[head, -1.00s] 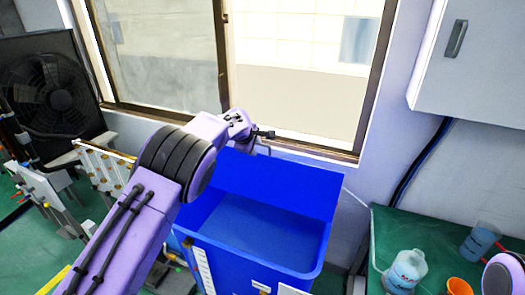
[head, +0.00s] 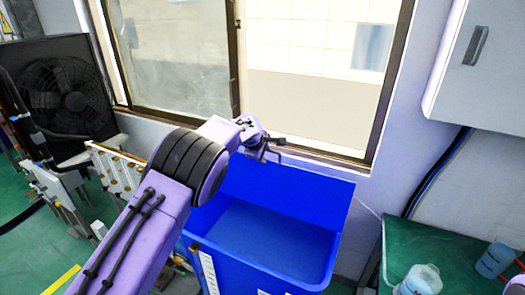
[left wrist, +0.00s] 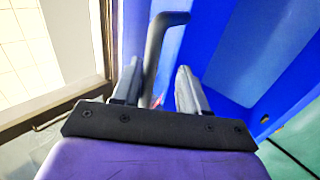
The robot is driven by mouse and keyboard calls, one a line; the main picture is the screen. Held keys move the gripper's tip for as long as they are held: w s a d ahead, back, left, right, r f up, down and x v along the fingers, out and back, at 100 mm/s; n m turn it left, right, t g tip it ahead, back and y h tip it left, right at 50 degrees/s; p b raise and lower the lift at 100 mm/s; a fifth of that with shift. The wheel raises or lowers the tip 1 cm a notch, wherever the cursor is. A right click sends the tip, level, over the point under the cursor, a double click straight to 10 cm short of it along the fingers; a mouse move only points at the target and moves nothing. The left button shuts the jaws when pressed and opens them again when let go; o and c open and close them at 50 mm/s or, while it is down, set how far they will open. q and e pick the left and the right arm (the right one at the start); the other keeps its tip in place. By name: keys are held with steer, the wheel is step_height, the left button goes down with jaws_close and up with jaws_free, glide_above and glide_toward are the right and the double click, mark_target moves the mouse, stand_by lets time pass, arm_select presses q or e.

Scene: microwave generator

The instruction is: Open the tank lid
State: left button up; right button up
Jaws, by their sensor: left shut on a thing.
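The blue tank (head: 205,240) stands below the window, its top open and its inside showing. Its blue lid (head: 300,195) is raised and stands up along the tank's back edge, near the window sill. My left gripper (head: 268,148) is at the top left of the raised lid. In the left wrist view, my left gripper (left wrist: 158,85) is shut on a dark grey bent handle (left wrist: 156,45), which runs between its fingers beside the blue lid surface. The far end of the handle is hidden by the gripper.
The window frame (head: 315,155) is close behind the lid and left gripper. A green table (head: 410,240) with beakers (head: 420,278) stands to the right, under a white wall cabinet (head: 485,70). A fan (head: 62,90) and a metal rack (head: 115,170) are at left.

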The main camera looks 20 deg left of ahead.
arm_select(q)
steer(key=b+v, duration=0.2)
steer(key=v, duration=0.8)
steer(key=shift+b, duration=0.4)
steer(key=shift+w, duration=0.15)
steer(key=shift+d, duration=0.1)
